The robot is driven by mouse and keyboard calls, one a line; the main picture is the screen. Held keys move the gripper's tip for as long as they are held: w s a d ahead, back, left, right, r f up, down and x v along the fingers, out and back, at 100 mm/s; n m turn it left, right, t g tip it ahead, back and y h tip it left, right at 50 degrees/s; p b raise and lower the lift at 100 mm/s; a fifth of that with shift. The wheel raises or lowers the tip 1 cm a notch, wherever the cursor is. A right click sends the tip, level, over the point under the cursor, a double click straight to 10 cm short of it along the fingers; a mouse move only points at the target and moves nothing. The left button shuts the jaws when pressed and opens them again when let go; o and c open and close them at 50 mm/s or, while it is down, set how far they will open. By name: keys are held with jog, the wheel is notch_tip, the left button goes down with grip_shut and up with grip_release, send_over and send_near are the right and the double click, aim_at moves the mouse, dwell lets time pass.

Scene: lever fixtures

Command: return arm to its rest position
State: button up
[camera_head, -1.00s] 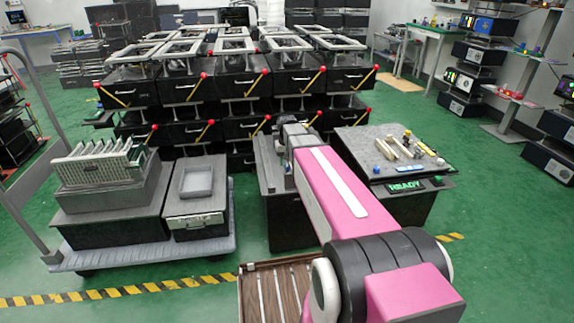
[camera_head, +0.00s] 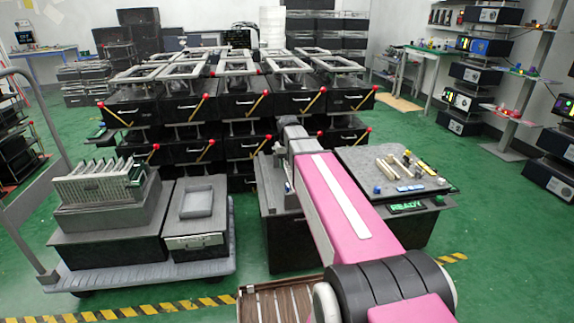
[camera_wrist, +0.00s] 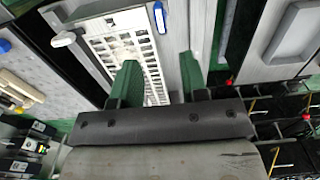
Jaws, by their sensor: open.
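My arm reaches forward from the lower right of the head view, its pink link ending in a grey wrist near the stand in the middle. My gripper's fingers cannot be made out there. In the wrist view my gripper (camera_wrist: 160,82) shows two green fingers, spread apart with nothing held between them. A white slotted panel (camera_wrist: 122,38) lies behind and between the fingers; I cannot tell how far away it is. Black lever fixtures (camera_head: 190,108) with red-tipped yellow levers stand in stacked rows beyond the arm in the head view.
A grey cart (camera_head: 150,273) with boxes and a slotted rack (camera_head: 97,184) stands at left. A table with a READY sign (camera_head: 407,205) and small parts stands right of my arm. Shelves of devices (camera_head: 479,68) line the right side. Green floor is open at right.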

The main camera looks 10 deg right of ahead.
jog(key=s+f, duration=0.7)
jog(key=s, duration=0.3)
jog(key=s+f, duration=0.6)
jog(key=s, duration=0.5)
jog(key=shift+f, duration=0.4)
dwell(0.4)
